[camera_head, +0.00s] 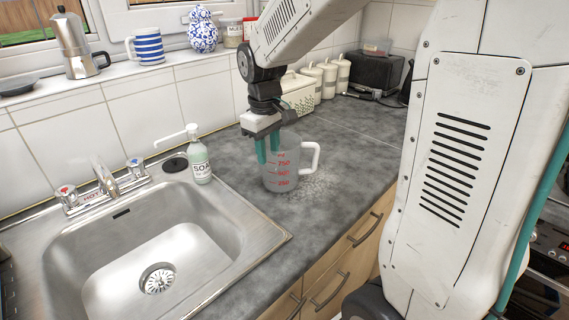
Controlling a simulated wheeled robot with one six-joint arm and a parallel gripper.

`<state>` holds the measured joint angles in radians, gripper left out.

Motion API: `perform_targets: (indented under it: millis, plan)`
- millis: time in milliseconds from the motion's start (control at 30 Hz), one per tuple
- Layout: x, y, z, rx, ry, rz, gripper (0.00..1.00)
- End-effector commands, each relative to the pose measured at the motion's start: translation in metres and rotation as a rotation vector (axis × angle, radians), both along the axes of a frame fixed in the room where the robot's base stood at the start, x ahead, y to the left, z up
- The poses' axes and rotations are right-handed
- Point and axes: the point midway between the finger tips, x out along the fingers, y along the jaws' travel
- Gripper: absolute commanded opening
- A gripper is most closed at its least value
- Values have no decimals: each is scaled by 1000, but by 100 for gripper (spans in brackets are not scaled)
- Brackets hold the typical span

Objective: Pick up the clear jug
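The clear jug (283,180) stands upright on the grey counter just right of the sink. It has red measuring marks on its side and a white handle on its right. My gripper (268,161) points down at the jug's left side, with its two teal fingers at rim height. The fingers are close together with a narrow gap between them. They overlap the jug's left wall in the picture. I cannot tell whether they pinch the wall or stand open around it.
A soap bottle (199,161) stands left of the jug beside the metal sink (215,280) and its tap (104,180). White canisters (327,80) and a black toaster-like box (374,73) stand at the back. The counter (345,165) right of the jug is clear.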

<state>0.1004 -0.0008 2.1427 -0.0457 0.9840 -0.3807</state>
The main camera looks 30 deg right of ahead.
Motion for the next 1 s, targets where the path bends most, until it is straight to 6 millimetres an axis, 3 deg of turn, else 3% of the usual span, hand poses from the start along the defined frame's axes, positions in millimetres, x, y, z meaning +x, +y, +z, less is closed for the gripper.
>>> perform_targets:
  millis: [133,400,533,1000]
  plan:
    - [0,-1,-18,0,2,0,32]
    - [0,-1,-22,0,0,0,32]
    - [0,-1,-22,0,0,0,0]
    - [0,-1,-17,0,-2,0,0]
